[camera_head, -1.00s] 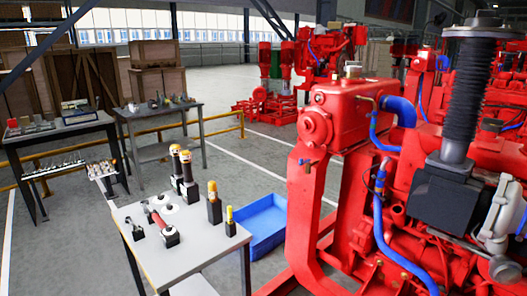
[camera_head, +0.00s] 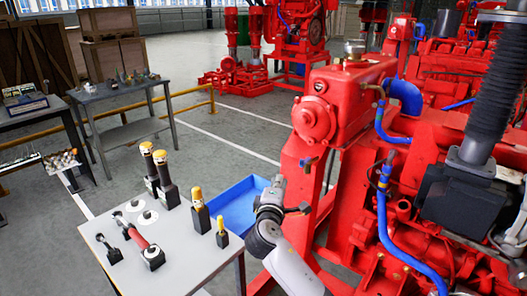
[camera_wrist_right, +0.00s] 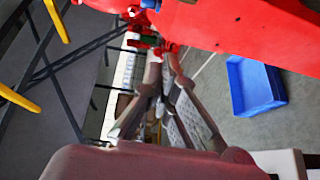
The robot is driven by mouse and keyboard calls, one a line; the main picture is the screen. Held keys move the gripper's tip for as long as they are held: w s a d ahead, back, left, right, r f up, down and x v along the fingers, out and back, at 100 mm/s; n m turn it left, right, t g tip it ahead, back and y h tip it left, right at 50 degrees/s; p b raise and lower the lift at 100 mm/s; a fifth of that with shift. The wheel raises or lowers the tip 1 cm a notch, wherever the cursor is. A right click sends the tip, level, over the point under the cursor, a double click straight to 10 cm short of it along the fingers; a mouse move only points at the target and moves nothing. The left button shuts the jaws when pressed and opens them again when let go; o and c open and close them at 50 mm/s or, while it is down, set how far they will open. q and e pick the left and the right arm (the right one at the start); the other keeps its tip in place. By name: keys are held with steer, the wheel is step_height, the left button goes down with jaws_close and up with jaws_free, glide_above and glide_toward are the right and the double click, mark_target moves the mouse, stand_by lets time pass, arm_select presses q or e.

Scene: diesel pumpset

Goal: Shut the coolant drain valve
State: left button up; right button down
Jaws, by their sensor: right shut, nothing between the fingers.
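The coolant drain valve (camera_head: 308,162), a small fitting with a blue handle, sticks out from the red upright below the red tank (camera_head: 345,90). My right gripper (camera_head: 296,208) is below and slightly left of the valve, apart from it, beside the red upright. In the wrist view its fingers (camera_wrist_right: 163,55) are shut together and empty. A blue piece there, probably the valve handle (camera_wrist_right: 150,4), shows at the top edge, cut off by the frame. The handle's exact angle is too small to tell. My left gripper is not in view.
A grey table (camera_head: 195,255) with several tools stands left of my right arm. A blue tray (camera_head: 236,205) lies on the floor behind the gripper; it also shows in the wrist view (camera_wrist_right: 256,85). Blue hoses (camera_head: 383,215) run down the red engine at right.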

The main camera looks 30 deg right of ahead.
steer(key=r, duration=0.3)
steer(key=shift+w+a, duration=0.15)
steer(key=shift+w, duration=0.05)
steer(key=shift+r, duration=0.1)
steer(key=p+x, duration=0.3)
steer(key=x, duration=0.7)
steer(key=s+p, duration=0.1)
steer(key=s, duration=0.1)
steer(key=s+d+p, duration=0.1)
steer(key=s, duration=0.1)
steer(key=shift+r, duration=0.1)
steer(key=shift+a, duration=0.1)
